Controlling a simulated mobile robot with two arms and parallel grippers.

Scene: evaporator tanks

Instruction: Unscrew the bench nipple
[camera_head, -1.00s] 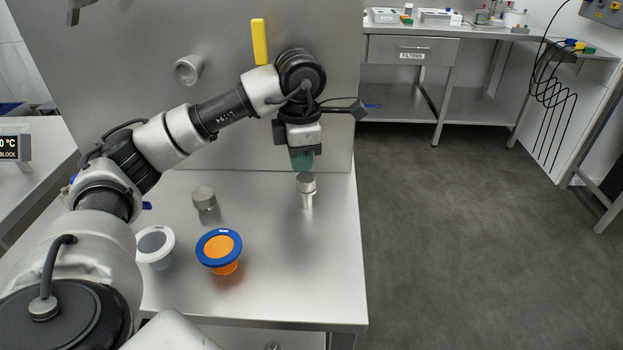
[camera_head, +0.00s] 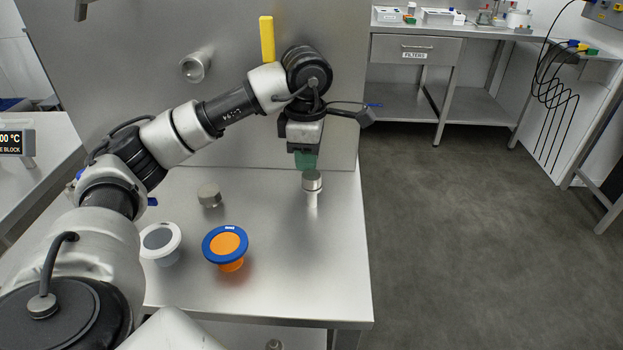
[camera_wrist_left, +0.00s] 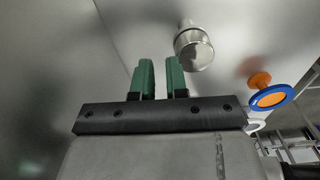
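The bench nipple (camera_head: 312,182) is a short silver metal cylinder on a narrower pale stem, upright near the right edge of the steel bench (camera_head: 290,270). In the left wrist view the bench nipple (camera_wrist_left: 194,48) shows to the right of the fingers. My left gripper (camera_head: 305,160) points down just above it and slightly behind in the head view. Its green fingers (camera_wrist_left: 161,75) are apart with an empty gap, and the nipple is not between them. My right gripper is not in view.
A loose silver cap (camera_head: 209,195) lies on the bench. A white-rimmed grey cup (camera_head: 160,240) and a blue-rimmed orange cup (camera_head: 225,244) stand in front. A metal fitting (camera_head: 195,67) and a yellow handle (camera_head: 267,40) are on the upright steel panel. Floor at right is clear.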

